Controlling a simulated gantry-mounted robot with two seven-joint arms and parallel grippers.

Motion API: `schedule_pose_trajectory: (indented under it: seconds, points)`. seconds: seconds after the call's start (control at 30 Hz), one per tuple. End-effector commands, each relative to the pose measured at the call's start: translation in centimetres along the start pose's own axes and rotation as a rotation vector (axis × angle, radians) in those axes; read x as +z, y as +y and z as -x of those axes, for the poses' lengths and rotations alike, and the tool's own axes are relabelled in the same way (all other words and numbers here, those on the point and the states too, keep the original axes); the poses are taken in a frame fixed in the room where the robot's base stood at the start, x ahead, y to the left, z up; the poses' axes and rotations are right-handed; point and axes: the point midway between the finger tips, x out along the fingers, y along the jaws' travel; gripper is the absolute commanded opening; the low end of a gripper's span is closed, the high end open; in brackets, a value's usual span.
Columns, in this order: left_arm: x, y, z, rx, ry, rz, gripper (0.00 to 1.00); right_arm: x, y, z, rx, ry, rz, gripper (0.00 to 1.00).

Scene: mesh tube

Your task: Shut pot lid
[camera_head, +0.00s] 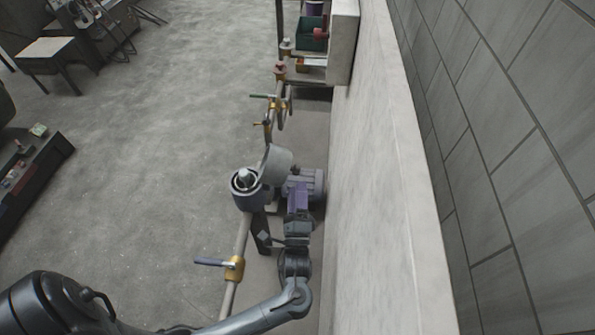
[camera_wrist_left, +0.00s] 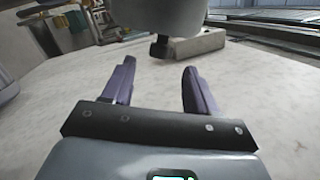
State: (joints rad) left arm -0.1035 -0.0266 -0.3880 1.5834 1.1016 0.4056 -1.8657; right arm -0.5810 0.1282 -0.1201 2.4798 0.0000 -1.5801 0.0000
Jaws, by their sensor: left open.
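The pot (camera_head: 247,194) is a grey round housing on the pipe, with a dark ring and a metal piece inside its open top. Its grey lid (camera_head: 276,161) stands raised and tilted at the pot's right edge, so the pot is open. My left gripper (camera_head: 299,192) is just right of the pot and lid, on the wall side. In the left wrist view, its two purple fingers (camera_wrist_left: 157,70) are spread apart with nothing between them. A grey rounded body, apparently the lid (camera_wrist_left: 172,14), hangs beyond the fingertips with a dark knob below it. My right gripper is not in view.
A pale wall (camera_head: 372,200) runs close along the right. A purple-grey motor-like unit (camera_head: 316,182) sits behind my left gripper. A brass valve with a blue handle (camera_head: 211,262) is on the near pipe; more valves are farther back.

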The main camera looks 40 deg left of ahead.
Motion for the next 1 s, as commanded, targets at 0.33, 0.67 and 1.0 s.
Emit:
schedule_pose_trajectory:
  seconds: [0.33, 0.67, 1.0]
  points:
    - [0.0, 0.1, -5.3, -0.001, -0.001, 0.002, 0.58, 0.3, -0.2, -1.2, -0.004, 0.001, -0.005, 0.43]
    - [0.0, 0.0, -6.9, 0.001, 0.001, 0.002, 0.58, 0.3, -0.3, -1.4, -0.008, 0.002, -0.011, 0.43]
    - [0.0, 0.0, -6.9, 0.002, 0.001, 0.002, 0.4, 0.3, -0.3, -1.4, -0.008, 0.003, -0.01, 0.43]
